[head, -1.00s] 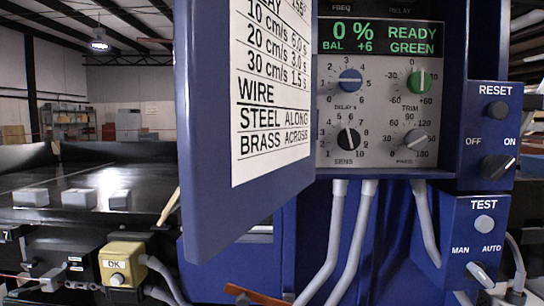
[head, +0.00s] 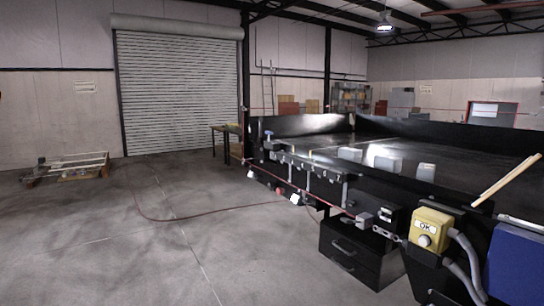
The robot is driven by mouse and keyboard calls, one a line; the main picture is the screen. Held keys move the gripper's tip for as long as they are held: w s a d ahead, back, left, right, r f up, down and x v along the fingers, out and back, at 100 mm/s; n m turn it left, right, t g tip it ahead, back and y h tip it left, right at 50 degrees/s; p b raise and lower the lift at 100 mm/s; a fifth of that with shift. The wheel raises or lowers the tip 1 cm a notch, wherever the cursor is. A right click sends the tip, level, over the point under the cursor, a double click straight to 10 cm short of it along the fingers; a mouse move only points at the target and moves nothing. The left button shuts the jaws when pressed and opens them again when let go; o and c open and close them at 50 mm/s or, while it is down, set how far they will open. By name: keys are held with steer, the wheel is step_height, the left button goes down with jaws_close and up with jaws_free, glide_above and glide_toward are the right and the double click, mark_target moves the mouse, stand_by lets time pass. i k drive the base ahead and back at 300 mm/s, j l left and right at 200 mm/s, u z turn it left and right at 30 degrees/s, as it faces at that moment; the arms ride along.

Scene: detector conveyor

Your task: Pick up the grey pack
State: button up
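Three small pale grey packs stand in a row on the black conveyor top (head: 460,158), on the right of the head view. The left pack (head: 350,153), the middle pack (head: 387,163) and the right pack (head: 426,172) are apart from one another, near the conveyor's front edge. Which of them the task means by the grey pack, I cannot tell. My gripper is not in view.
A wooden stick (head: 505,181) juts up at the right. A red hose (head: 210,211) crosses the floor. The left floor (head: 100,240) is mostly open.

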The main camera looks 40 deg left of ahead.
mark_target(346, 153)
steer(key=u, duration=1.1)
steer(key=i+j+z, duration=0.25)
steer(key=i+j, duration=0.9)
steer(key=i, duration=0.5)
steer(key=i+j+z, duration=0.2)
steer(key=i+j, duration=1.25)
steer(key=i, duration=0.1)
